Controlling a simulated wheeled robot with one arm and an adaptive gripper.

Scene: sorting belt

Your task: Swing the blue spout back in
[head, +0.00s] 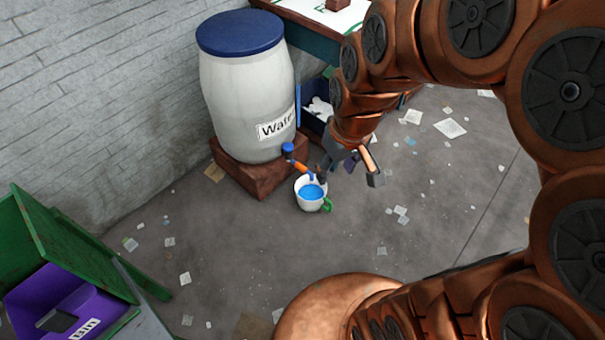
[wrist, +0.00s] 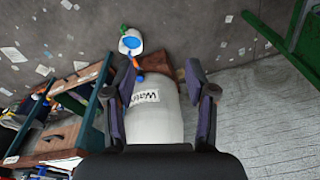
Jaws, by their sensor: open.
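The blue spout (head: 311,176) is on the end of an orange tap pipe (head: 299,165) at the foot of the white water barrel (head: 245,100). It points down over a white cup (head: 311,203) with a green handle and blue water in it. A blue knob (head: 288,147) tops the tap. My gripper (head: 349,172) is open and empty, just right of the spout in the head view. In the wrist view its fingers (wrist: 166,100) frame the barrel (wrist: 156,118), and the cup (wrist: 130,46) lies beyond; the left finger is close to the tap there.
The barrel, with a blue lid, stands on a brick-coloured block (head: 262,172) by the wall. A dark blue bin (head: 318,112) and a table (head: 310,35) are behind my arm. A green container (head: 75,245) is at lower left. Paper scraps litter the otherwise clear floor.

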